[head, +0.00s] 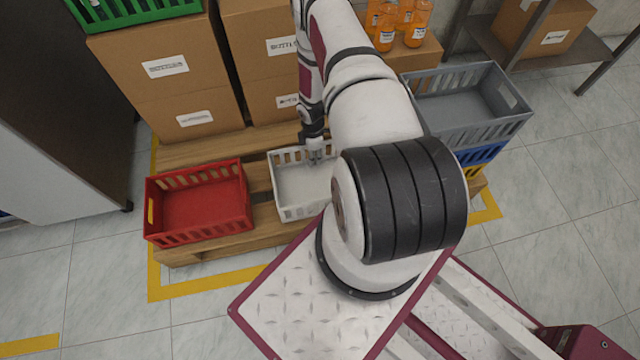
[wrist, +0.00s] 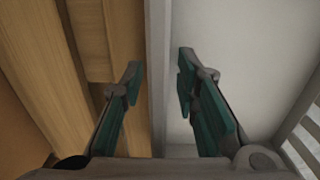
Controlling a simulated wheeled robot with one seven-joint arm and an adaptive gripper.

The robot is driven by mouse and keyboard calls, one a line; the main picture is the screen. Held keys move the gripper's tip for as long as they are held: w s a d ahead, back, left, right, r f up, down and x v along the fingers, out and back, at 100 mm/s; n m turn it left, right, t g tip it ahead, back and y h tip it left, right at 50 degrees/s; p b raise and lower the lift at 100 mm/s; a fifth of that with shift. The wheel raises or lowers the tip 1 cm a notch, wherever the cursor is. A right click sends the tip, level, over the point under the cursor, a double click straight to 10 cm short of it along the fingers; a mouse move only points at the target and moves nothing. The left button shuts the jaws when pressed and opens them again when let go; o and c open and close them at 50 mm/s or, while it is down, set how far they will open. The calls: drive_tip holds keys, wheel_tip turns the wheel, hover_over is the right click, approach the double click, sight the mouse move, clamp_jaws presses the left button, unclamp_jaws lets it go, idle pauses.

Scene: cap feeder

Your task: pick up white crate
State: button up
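The white crate (head: 297,211) sits on the wooden pallet, right of the red crate, with its right part hidden behind my arm. It looks empty where it shows. My gripper (head: 316,155) is at the crate's far side, pointing down. In the wrist view my gripper (wrist: 160,65) is open, with its fingers on either side of the crate's wall (wrist: 156,40). The left finger is over the pallet boards and the right finger is over the crate's inside. Gaps show between the wall and both fingers.
A red crate (head: 200,204) stands on the pallet (head: 208,250) at left. Cardboard boxes (head: 165,75) are stacked behind, with a green crate (head: 130,14) on top. Grey (head: 465,110) and blue (head: 482,154) crates are stacked at right. Orange bottles (head: 417,25) stand behind my arm.

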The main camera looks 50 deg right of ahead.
clamp_jaws()
idle(0.3)
